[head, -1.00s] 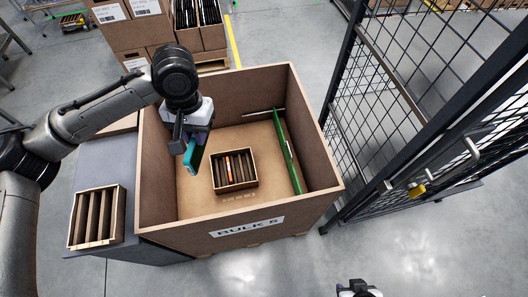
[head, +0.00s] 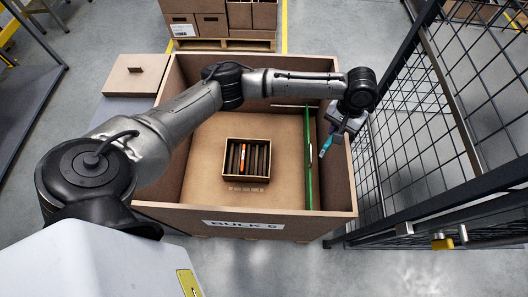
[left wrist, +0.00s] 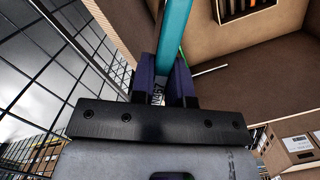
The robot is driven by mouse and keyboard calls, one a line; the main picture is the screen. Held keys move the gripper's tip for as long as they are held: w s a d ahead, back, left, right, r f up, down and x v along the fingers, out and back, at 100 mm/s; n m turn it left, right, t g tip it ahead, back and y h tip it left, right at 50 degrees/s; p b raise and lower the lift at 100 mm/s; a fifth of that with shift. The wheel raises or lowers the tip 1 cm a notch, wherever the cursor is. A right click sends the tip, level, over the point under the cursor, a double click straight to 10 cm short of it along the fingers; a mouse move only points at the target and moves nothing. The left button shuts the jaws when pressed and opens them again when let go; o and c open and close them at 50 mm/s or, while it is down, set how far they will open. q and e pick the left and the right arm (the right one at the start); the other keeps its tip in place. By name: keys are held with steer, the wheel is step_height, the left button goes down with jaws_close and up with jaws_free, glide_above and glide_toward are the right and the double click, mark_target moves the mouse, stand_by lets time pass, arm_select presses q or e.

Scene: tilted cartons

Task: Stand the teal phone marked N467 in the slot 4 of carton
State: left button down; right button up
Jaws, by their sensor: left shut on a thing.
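My left gripper (head: 331,136) is shut on the teal phone (head: 325,147), which points downward from the jaws. In the head view, the phone appears between the green panel and the right wall of the big box; its height is unclear. In the left wrist view the phone (left wrist: 174,30) runs up between the dark fingers (left wrist: 163,75), with part of a white label near the jaws. The small slotted carton (head: 247,182) sits on the big box's floor, left of the phone, with an orange item (head: 242,158) in one slot. Its slot numbers are not readable. My right gripper is out of view.
The big BULK 5 box (head: 180,213) has high walls. A green panel (head: 308,175) stands inside near its right side. A black mesh fence (head: 430,95) is close on the right. A brown lid (head: 136,74) lies at the back left.

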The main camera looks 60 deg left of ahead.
arm_select(q)
steer(key=s+a+f+n+b, duration=0.2)
steer(key=a+f, duration=0.4)
steer(key=f, duration=0.5)
steer(key=s+a+f+n+b, duration=0.25)
steer(key=a+f, duration=0.25)
steer(key=f, duration=0.6)
steer(key=s+a+f+n+b, duration=0.1)
steer(key=s+a+f+b, duration=0.1)
steer(key=s+a+f, duration=0.4)
steer(key=s+a+f+n+b, duration=0.1)
steer(key=s+a+f, duration=0.3)
steer(key=f, duration=0.5)
steer(key=shift+h, duration=0.3)
steer(key=shift+w+a+f+b, duration=0.1)
steer(key=shift+w+f+b, duration=0.05)
steer(key=shift+f+b, duration=1.05)
steer(key=shift+w+a+f+b, duration=0.1)
steer(key=shift+f+b, duration=1.05)
steer(key=shift+f, duration=0.1)
steer(key=shift+w+a+f+b, duration=0.1)
steer(key=shift+w+f+b, duration=0.05)
steer(key=shift+f+b, duration=1.05)
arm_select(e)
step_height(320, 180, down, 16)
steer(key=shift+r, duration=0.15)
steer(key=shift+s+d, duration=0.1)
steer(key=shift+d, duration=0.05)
